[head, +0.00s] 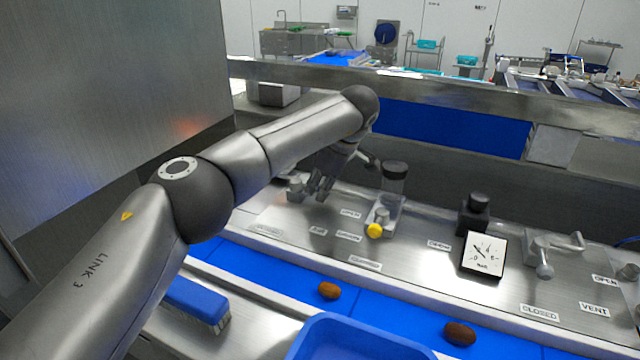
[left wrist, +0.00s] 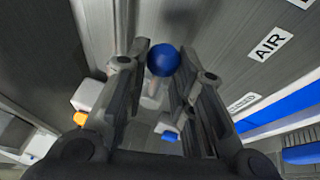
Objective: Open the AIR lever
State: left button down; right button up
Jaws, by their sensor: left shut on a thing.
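My left gripper (head: 322,188) reaches down to the steel panel (head: 420,270) in the head view. In the left wrist view the two fingers (left wrist: 160,72) are closed around a blue ball knob (left wrist: 163,60), which sits between their tips. The AIR label (left wrist: 272,44) is on the panel beside it, with a CLOSED label (left wrist: 243,102) nearby. The blue knob is hidden by my gripper in the head view, and the lever's shaft and angle are not clear. My right gripper is not in view.
A gauge (head: 483,254) and the VENT lever (head: 545,268) are farther right. A brush (head: 197,302), a blue tray (head: 345,335) and two dates (head: 330,290) are in front.

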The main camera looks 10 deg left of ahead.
pick_arm(q)
jog(key=shift+r, duration=0.15)
jog(key=c, duration=1.4)
grip_release()
jog(key=v, duration=1.2)
